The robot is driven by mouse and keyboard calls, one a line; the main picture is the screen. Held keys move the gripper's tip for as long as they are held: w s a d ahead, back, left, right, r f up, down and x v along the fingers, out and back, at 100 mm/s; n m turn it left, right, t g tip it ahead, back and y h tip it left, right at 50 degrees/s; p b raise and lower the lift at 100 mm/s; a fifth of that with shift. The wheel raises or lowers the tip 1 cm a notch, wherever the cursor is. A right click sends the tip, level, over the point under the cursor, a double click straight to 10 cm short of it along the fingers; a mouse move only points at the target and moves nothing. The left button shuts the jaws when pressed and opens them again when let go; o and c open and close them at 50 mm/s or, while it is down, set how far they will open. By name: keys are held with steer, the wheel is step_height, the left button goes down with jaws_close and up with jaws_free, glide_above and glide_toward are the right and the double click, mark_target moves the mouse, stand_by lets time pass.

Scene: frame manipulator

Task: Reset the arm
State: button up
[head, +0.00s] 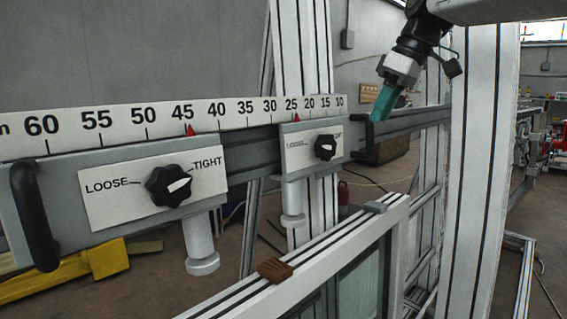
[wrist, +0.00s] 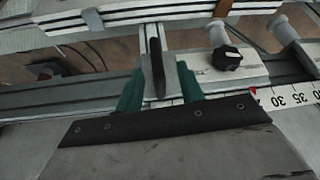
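My gripper (head: 381,106) has green fingers and hangs at the upper right in the head view, close to the black handle (head: 368,132) of the right slider. In the wrist view my gripper (wrist: 160,86) is open, with one green finger on each side of the black handle (wrist: 156,66). Gaps show between the handle and both fingers. Whether the fingertips reach past the handle's grip bar is hard to tell.
A left slider (head: 92,166) with a LOOSE/TIGHT knob (head: 169,186) and a right slider knob (head: 325,147) sit on a rail below a numbered scale (head: 100,125). A window frame (head: 310,262) stands in front below. A striped upright post (head: 477,160) is at right.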

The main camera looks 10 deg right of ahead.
steer(key=s+a+f+m+g+h, duration=0.1)
steer(key=s+f+m+h, duration=0.2)
steer(key=s+f+m, duration=0.6)
steer(key=s+f, duration=1.7)
steer(key=s, duration=0.4)
steer(key=shift+a, duration=0.2)
steer(key=shift+c, duration=0.2)
